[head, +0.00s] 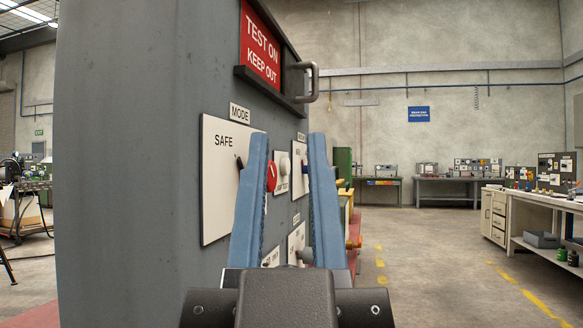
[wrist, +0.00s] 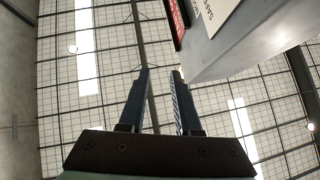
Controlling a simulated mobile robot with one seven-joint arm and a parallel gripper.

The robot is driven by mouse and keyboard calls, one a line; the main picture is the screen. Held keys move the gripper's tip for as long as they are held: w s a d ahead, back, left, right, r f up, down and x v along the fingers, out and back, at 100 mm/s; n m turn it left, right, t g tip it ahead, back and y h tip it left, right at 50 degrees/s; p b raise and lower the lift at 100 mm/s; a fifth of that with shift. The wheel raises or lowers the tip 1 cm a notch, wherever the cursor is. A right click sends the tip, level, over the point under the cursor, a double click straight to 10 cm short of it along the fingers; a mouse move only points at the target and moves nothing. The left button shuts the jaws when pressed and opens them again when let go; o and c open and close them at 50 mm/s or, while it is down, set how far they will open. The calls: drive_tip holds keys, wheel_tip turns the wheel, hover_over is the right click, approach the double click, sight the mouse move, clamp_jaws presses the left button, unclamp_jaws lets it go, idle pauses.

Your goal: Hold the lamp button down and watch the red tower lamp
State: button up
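My gripper (head: 288,138) is open and empty, its two blue fingers spread in front of a grey cabinet (head: 130,150). In the wrist view the gripper (wrist: 160,70) is also open, with only ceiling between the fingers. The cabinet's side carries control plates. Between and beside the fingers show a red knob (head: 271,176), a pale round button (head: 284,165) and a blue control (head: 305,168), partly hidden. I cannot tell which is the lamp button, as the small labels are unreadable or covered. No red tower lamp is visible in either view.
A MODE plate (head: 215,190) marked SAFE has a black selector. Above it are a red TEST ON KEEP OUT sign (head: 261,45) and a metal handle (head: 312,82). Workbenches (head: 455,182) stand at the back and right. The floor (head: 440,270) right of the cabinet is clear.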

idle(0.3)
clamp_jaws()
idle(1.6)
